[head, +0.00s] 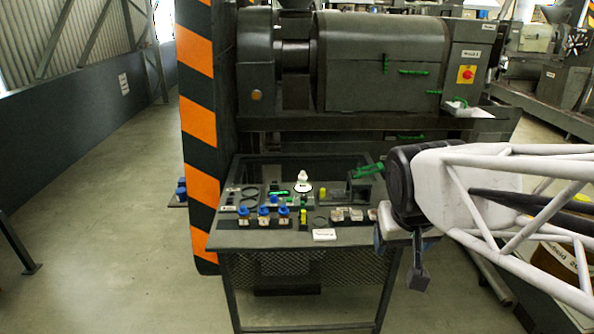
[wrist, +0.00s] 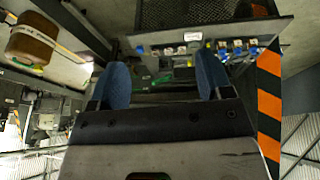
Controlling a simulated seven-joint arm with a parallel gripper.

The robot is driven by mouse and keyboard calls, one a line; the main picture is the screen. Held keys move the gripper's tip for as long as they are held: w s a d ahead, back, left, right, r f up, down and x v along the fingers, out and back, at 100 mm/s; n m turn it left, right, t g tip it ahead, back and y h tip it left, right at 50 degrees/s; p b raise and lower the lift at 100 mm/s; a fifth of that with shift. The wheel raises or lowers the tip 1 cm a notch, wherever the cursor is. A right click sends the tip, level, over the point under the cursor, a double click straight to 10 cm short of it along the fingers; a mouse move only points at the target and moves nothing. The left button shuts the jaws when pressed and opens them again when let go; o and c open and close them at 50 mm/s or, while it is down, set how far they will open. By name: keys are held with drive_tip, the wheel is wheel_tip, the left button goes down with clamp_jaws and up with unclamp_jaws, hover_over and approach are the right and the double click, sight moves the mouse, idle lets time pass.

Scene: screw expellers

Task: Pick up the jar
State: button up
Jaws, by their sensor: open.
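Several small jars with blue lids and pale labels stand in a row on the dark table (head: 290,241); one blue-lidded jar (head: 263,217) is in the left part of the row. I cannot tell which one the task means. Blue lids also show at the upper right of the wrist view (wrist: 253,46). My gripper (head: 384,226) is at the table's right edge in the head view, to the right of the jars and apart from them. In the wrist view its two blue fingers (wrist: 163,78) are spread wide, with nothing held between them.
A white-topped object (head: 302,182), small yellow items (head: 303,199) and a white label card (head: 324,234) share the table. A large dark machine (head: 385,65) stands behind it. An orange-and-black striped post (head: 196,105) rises at the left. The floor at front left is clear.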

drive_tip(key=w+d+r+n+t, duration=0.2)
drive_tip(key=w+t, duration=0.3)
drive_tip(key=w, duration=2.7)
drive_tip(key=n+t+y, duration=0.2)
drive_tip(key=n+y, duration=0.4)
drive_tip(key=y, duration=0.2)
hover_over(303, 180)
drive_tip(key=s+d, duration=0.7)
drive_tip(key=d, duration=0.1)
wheel_tip(303, 180, down, 19)
drive_tip(key=w+a+f+n+g+y, duration=0.1)
drive_tip(key=w+a+f+y, duration=0.1)
drive_tip(key=f, duration=0.6)
drive_tip(key=shift+w+a+f+y, duration=0.4)
drive_tip(key=shift+w+a, duration=0.05)
drive_tip(key=shift+w, duration=0.5)
drive_tip(key=shift+a, duration=0.1)
drive_tip(key=shift+x, duration=1.2)
